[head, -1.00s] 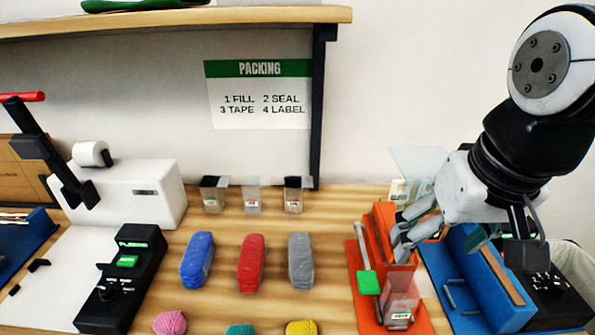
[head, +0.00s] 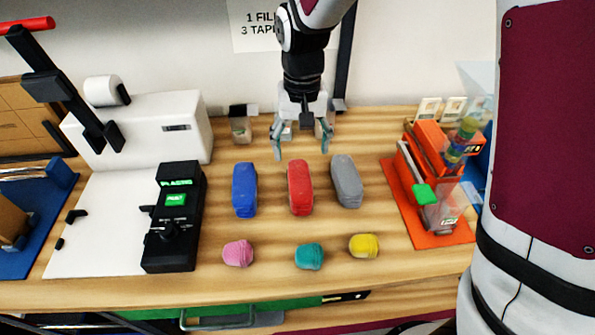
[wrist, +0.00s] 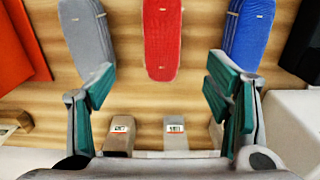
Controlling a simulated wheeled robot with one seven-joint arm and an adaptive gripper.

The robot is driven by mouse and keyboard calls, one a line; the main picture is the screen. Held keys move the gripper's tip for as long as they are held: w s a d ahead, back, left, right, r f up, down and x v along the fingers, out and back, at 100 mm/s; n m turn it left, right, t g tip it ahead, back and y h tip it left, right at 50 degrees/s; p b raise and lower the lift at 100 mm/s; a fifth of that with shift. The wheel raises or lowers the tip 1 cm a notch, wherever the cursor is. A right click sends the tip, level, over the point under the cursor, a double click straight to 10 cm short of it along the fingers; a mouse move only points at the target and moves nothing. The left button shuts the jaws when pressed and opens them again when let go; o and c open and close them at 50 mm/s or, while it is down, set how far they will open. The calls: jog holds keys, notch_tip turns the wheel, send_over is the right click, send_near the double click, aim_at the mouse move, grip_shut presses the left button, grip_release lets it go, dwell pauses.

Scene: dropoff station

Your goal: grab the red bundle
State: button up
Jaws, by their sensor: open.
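The red bundle (head: 300,188) lies on the wooden table in the head view, between a blue bundle (head: 244,190) and a grey bundle (head: 346,181). My gripper (head: 301,152) is open and empty, at the back of the red bundle and apart from it. In the wrist view the red bundle (wrist: 162,38) is at the top middle, with the grey bundle (wrist: 87,35) at left and the blue bundle (wrist: 248,32) at right. The gripper's fingertips (wrist: 160,72) stand wide apart, one to each side of the red bundle's near end.
Pink (head: 238,253), teal (head: 309,256) and yellow (head: 364,245) bundles lie in front. Small clear containers (wrist: 120,134) stand behind, close to my gripper. A black control box (head: 173,218) stands left, an orange station (head: 440,236) right. Bare wood surrounds the red bundle.

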aim_at(300, 180)
notch_tip(300, 180, down, 6)
jog(key=shift+f, duration=0.25)
jog(key=f, duration=0.2)
jog(key=s+f, duration=0.1)
jog(key=f, duration=0.1)
jog(key=shift+a+f, duration=0.15)
jog(key=shift+f, duration=0.55)
jog(key=shift+w, duration=0.1)
jog(key=c, duration=1.4)
